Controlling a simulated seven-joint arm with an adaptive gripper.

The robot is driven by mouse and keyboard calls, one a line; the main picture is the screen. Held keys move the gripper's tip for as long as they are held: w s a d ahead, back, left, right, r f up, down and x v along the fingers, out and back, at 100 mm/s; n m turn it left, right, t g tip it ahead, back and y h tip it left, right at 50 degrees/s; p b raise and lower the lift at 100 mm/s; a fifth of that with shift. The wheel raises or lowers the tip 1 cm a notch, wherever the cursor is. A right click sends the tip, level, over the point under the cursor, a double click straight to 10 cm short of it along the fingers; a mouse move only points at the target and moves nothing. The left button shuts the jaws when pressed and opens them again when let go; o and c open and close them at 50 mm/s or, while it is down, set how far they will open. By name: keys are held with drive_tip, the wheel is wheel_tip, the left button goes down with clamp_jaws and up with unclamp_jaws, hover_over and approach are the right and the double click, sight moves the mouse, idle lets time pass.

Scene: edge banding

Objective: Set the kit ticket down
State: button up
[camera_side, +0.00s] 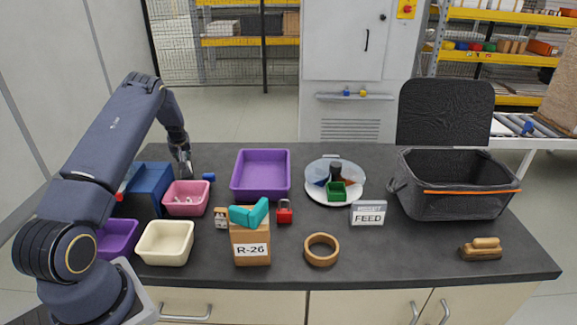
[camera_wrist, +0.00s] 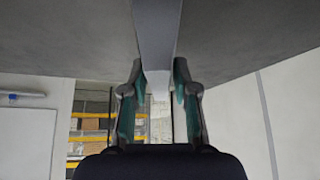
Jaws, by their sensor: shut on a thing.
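My gripper (camera_side: 185,170) is at the left of the bench, raised above the area behind the pink bin. In the wrist view my gripper's fingers (camera_wrist: 157,75) close from both sides on a pale grey strip, which I take to be the kit ticket (camera_wrist: 156,35), seen nearly edge-on. No writing on it can be read. In the side view the ticket is too small and too hidden by the fingers to make out clearly.
A pink bin (camera_side: 186,210), blue bin (camera_side: 149,181), cream bin (camera_side: 165,255) and purple tray (camera_side: 261,197) surround the area. An R-26 box (camera_side: 250,247), FEED sign (camera_side: 369,213) and wooden ring (camera_side: 309,262) stand rightward. A dark open crate (camera_side: 455,205) is far right.

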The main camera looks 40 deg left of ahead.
drive_tip(key=o, duration=0.8)
drive_tip(key=shift+f, duration=0.1)
